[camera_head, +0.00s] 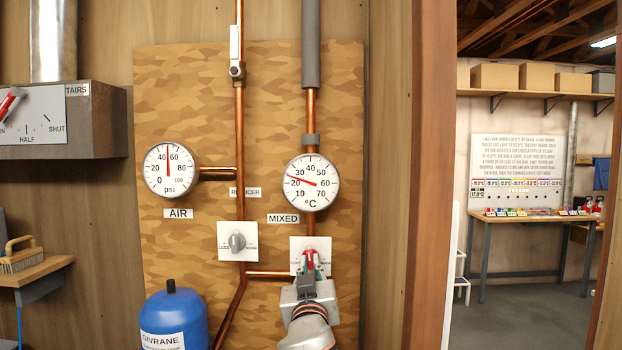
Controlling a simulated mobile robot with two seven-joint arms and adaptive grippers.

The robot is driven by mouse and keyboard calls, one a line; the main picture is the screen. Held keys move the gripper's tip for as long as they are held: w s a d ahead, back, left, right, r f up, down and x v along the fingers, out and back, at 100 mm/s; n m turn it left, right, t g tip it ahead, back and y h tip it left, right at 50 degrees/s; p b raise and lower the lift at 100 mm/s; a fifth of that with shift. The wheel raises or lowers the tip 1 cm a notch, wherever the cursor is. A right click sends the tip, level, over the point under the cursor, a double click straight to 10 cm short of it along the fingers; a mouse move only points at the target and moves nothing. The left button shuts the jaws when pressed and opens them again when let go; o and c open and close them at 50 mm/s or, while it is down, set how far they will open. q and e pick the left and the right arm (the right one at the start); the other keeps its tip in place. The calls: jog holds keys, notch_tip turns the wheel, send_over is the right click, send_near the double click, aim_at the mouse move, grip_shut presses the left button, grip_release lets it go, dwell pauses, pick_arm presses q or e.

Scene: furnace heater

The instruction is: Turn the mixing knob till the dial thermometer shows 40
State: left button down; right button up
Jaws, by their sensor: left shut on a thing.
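The dial thermometer (312,183), white with a red needle and marked °C, hangs on the copper pipe above the MIXED label (283,218). Its needle points left and slightly up, a little above 20. The mixing knob (309,256) sits on a white plate (298,244) below the dial, and a red part of it shows between my fingers. My left gripper (312,266) comes up from below and is shut on this knob, hiding most of it. My right gripper is not in view.
An AIR psi gauge (168,170) and a grey reducer knob (237,242) are to the left on the same board. A blue tank (175,318) stands below them. A wooden door post (430,180) rises at right, with a workbench (530,218) in the room beyond.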

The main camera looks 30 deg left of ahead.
pick_arm(q)
jog(key=shift+m, duration=0.7)
jog(key=m+h, duration=0.1)
jog(key=m, duration=0.4)
jog(key=shift+a+t, duration=0.1)
jog(key=shift+t, duration=0.3)
jog(key=m+h, duration=0.1)
jog(key=m, duration=0.4)
jog(key=shift+m, duration=0.3)
jog(key=shift+s+m+h, duration=0.1)
jog(key=shift+m+h, duration=0.2)
jog(key=shift+m, duration=0.6)
jog(key=c, duration=2)
grip_release()
jog(key=shift+a, duration=0.1)
